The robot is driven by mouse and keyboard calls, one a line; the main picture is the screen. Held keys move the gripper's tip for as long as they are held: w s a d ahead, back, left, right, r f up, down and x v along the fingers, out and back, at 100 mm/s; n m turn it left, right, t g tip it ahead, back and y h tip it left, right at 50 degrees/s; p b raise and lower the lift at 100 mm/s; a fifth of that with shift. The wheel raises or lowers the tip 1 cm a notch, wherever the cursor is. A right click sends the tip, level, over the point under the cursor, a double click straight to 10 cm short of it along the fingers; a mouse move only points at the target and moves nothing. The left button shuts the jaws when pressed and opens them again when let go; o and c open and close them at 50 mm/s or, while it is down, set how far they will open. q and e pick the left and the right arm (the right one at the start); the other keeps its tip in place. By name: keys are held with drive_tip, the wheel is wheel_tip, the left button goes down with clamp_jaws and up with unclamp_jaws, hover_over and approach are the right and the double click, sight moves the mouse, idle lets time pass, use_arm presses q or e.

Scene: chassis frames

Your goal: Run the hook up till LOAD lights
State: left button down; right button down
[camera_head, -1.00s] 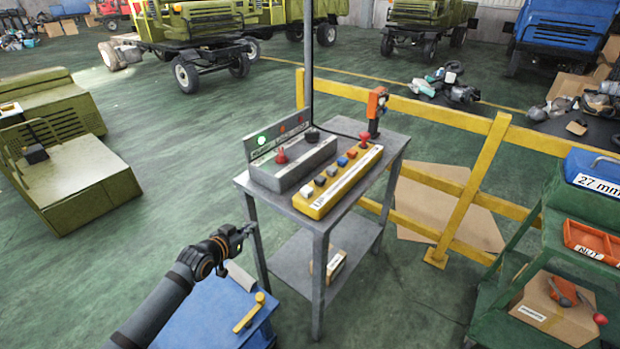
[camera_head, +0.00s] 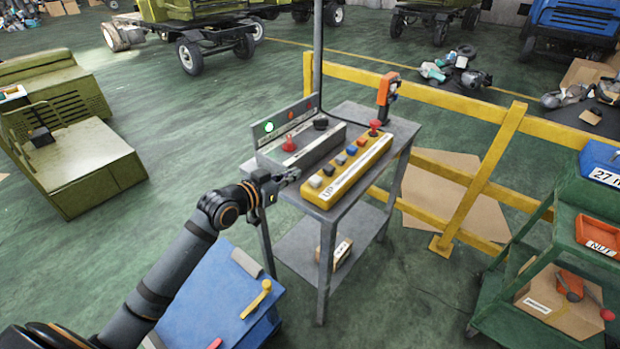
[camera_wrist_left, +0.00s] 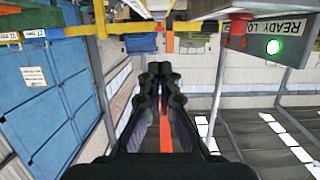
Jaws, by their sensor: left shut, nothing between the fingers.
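The yellow pendant (camera_head: 346,180) lies on the grey table, its UP label at the near end and a row of coloured buttons along its top. The white button (camera_head: 315,182) is nearest the UP end. A red knob (camera_head: 375,128) is at the far end. Behind it, the grey console's lamp panel (camera_head: 280,130) has its leftmost lamp (camera_head: 268,127) lit green; the other two look dull red. In the left wrist view the panel (camera_wrist_left: 268,35) reads "READY LO", cut off. My left gripper (camera_head: 296,174) is shut and empty, just left of the pendant's UP end. The hook is not clearly seen.
The grey table (camera_head: 398,128) also holds an orange device (camera_head: 386,88) at its back corner. A yellow railing (camera_head: 480,180) stands behind it. A blue cabinet (camera_head: 205,300) is below my left arm. A green trolley (camera_head: 560,240) stands at the right.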

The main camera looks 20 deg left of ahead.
use_arm(q)
drive_tip(key=p, duration=0.1)
hover_over(316, 180)
drive_tip(key=s+a, duration=0.1)
drive_tip(key=s, duration=0.1)
drive_tip(key=shift+a+f, duration=0.1)
drive_tip(key=shift+f, duration=0.65)
drive_tip(key=f, duration=0.3)
drive_tip(key=shift+w+f+p, duration=0.2)
drive_tip(key=shift+f+p, duration=0.1)
drive_tip(key=shift+f, duration=0.4)
drive_tip(key=shift+f, duration=0.1)
